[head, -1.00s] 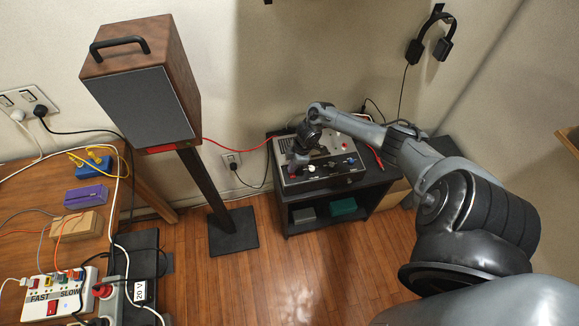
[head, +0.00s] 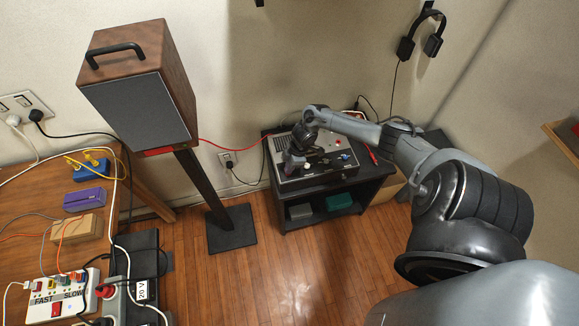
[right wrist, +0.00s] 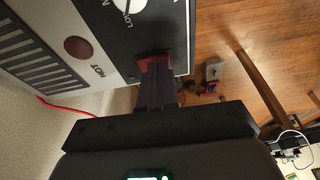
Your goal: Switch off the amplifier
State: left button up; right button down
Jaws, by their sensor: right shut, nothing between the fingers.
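The amplifier (head: 340,171) is a grey box with a dark front panel, on top of a low black stand. My right gripper (head: 289,168) is at its front left corner, and my arm hides part of its top. In the right wrist view the gripper (right wrist: 154,62) is shut with nothing between its fingers. Its tips are at a red part (right wrist: 153,60) on the dark panel, seemingly touching it; I cannot tell its setting. A white knob (right wrist: 128,5) and a dark red round piece (right wrist: 78,47) show beside it. My left gripper is out of view.
A wooden speaker (head: 140,100) stands left of the amplifier, with a red cable (head: 225,147) between them. A wooden table (head: 20,185) with a power strip (head: 60,300) is at the left. Headphones (head: 420,36) hang on the wall. The floor in front is clear.

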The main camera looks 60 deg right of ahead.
jog(key=shift+r, duration=0.1)
jog(key=r+p, duration=0.5)
jog(key=shift+w+d, duration=0.15)
jog(key=shift+d, duration=0.1)
jog(key=d+v, duration=0.1)
jog(key=v, duration=0.7)
jog(key=shift+w+d+r+p, duration=0.25)
jog(key=shift+w+p, duration=0.05)
jog(key=shift+p, duration=0.1)
